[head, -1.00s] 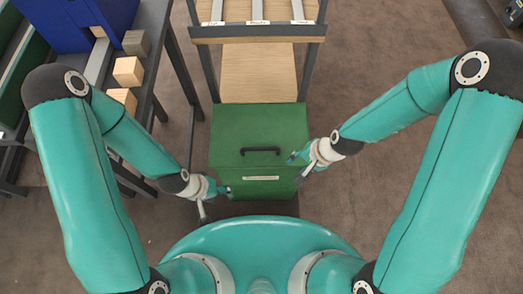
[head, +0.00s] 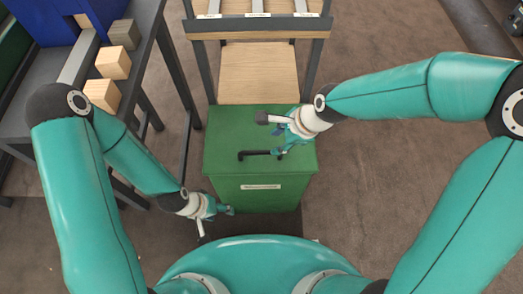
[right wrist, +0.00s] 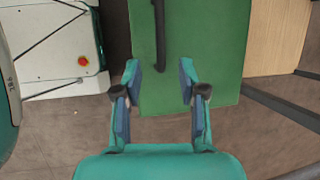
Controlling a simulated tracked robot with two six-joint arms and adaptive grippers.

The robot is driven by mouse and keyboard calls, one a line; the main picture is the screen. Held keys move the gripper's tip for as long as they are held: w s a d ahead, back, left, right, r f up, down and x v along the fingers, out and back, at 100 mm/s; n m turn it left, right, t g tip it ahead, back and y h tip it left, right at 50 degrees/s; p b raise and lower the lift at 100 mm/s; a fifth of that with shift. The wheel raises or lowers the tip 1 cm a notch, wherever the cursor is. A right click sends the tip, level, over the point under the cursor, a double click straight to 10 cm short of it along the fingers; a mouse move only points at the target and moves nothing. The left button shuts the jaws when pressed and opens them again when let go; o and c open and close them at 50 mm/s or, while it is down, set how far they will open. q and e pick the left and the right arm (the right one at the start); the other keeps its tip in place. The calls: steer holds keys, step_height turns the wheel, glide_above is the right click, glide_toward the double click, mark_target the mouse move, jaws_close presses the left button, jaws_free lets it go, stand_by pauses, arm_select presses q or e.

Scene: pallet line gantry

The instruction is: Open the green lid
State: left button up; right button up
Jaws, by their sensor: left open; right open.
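The green lid (head: 225,130) lies flat on top of a green box (head: 225,190) in the head view and looks closed. My left gripper (head: 216,219) is open and empty beside the box's front left corner.
A wooden board and rack (head: 258,72) stand directly behind the box. A dark table (head: 140,75) with several wooden blocks (head: 113,62) is at the left. The floor (head: 370,180) right of the box is clear.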

mark_target(261, 152)
steer(key=b+x, duration=0.1)
steer(key=x, duration=0.9)
steer(key=shift+f+b, duration=0.15)
steer(key=shift+b, duration=0.2)
jaws_close()
